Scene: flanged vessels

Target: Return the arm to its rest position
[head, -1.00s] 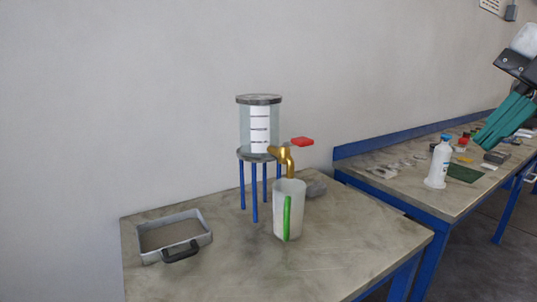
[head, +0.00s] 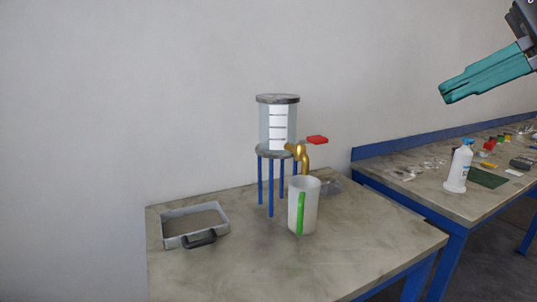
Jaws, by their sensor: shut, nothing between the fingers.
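My gripper (head: 444,94) is in the upper right of the head view, with teal fingers that are shut and empty. It points left and slightly down, in the air in front of the wall. It touches nothing that I can see. Only the end of my arm shows at the right edge.
The near table (head: 240,262) bears a flanged vessel (head: 265,128) on blue legs, with a brass tap (head: 303,155) and red handle (head: 317,139). A white cup (head: 311,211) with a green stripe stands below the tap. A grey tray (head: 168,236) lies left. A white bottle (head: 457,172) stands on the right bench (head: 430,195).

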